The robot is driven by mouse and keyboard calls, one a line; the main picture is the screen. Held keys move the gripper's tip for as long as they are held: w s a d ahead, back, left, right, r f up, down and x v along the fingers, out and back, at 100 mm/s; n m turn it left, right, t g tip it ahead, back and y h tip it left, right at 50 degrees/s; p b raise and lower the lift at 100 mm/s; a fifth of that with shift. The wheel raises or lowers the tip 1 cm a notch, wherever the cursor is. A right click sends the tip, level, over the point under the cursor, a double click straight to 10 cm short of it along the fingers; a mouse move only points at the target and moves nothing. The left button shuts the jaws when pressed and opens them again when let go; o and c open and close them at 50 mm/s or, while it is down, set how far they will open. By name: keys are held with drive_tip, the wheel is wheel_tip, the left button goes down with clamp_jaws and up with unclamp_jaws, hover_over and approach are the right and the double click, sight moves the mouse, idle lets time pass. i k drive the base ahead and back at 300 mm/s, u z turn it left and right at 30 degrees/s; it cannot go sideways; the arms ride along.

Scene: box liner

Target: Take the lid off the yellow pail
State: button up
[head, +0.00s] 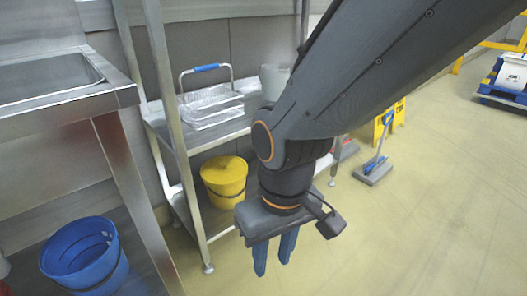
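The yellow pail (227,195) stands on the lower shelf of the metal rack, upright. Its yellow lid (224,169) covers the top. My gripper (275,267) hangs in front of the rack, to the right of the pail and lower in the picture, apart from it. Its two blue fingers point down with a gap between them, and nothing shows between them. My arm hides part of the rack behind it.
The metal rack's post (178,130) stands left of the pail. A wire basket (212,104) with a blue handle is on the shelf above. A blue bucket (84,262) sits under the steel sink (115,96). A broom and dustpan (374,172) and open floor lie right.

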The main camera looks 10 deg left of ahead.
sight(222, 170)
drive_tip(key=z, duration=1.35)
drive_tip(key=i, duration=2.45)
drive_tip(key=u, duration=4.5)
drive_tip(key=i, duration=0.5)
drive_tip(key=u, duration=0.05)
